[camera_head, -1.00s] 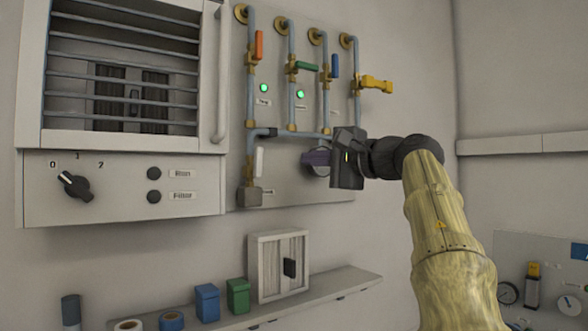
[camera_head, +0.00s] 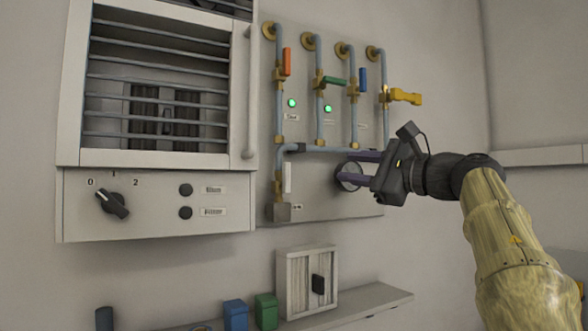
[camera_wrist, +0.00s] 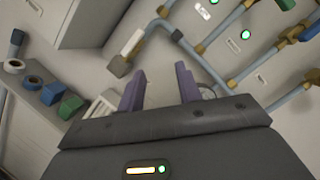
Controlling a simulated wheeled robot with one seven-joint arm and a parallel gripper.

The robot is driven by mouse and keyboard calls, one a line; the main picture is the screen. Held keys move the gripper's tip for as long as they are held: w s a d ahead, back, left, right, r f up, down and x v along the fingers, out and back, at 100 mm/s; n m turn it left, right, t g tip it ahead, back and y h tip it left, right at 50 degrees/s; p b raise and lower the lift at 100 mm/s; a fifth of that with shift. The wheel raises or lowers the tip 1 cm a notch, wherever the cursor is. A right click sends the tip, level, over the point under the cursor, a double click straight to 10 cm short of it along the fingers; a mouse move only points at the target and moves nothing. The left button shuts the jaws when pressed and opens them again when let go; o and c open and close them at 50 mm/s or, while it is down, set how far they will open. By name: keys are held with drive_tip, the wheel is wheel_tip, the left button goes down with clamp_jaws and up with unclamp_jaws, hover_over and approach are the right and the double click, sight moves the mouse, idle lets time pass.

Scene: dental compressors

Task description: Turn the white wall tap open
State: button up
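The white wall tap (camera_head: 287,178) has a narrow white handle standing upright along the pipe at the lower left of the pipe panel. It also shows in the wrist view (camera_wrist: 132,43), slanted, beyond and left of the fingers. My gripper (camera_head: 347,167) is to the right of the tap, in front of the panel, and does not touch it. Its two purple fingers are apart with nothing between them, as the wrist view also shows (camera_wrist: 160,72). The tap is not hidden.
A round gauge (camera_head: 350,176) sits behind my fingers. Above are orange (camera_head: 287,62), green (camera_head: 334,81), blue (camera_head: 363,78) and yellow (camera_head: 404,96) handles. A barred cabinet (camera_head: 72,150) stands left of the tap.

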drive_tip(key=r+m+y+p, duration=0.2)
drive_tip(key=m, duration=0.4)
drive_tip(key=n+t+h+p, duration=0.65)
drive_tip(key=n+p, duration=0.45)
drive_tip(key=n, duration=1.5)
approach(288, 179)
drive_tip(key=shift+y, duration=0.35)
drive_tip(key=v, duration=0.4)
drive_tip(key=shift+s+d+f, duration=0.1)
drive_tip(key=shift+d+f, duration=0.2)
drive_tip(key=shift+f, duration=0.05)
drive_tip(key=shift+r, duration=0.1)
drive_tip(key=p+x, duration=0.8)
drive_tip(key=x, duration=0.9)
drive_tip(key=shift+a+r, duration=0.1)
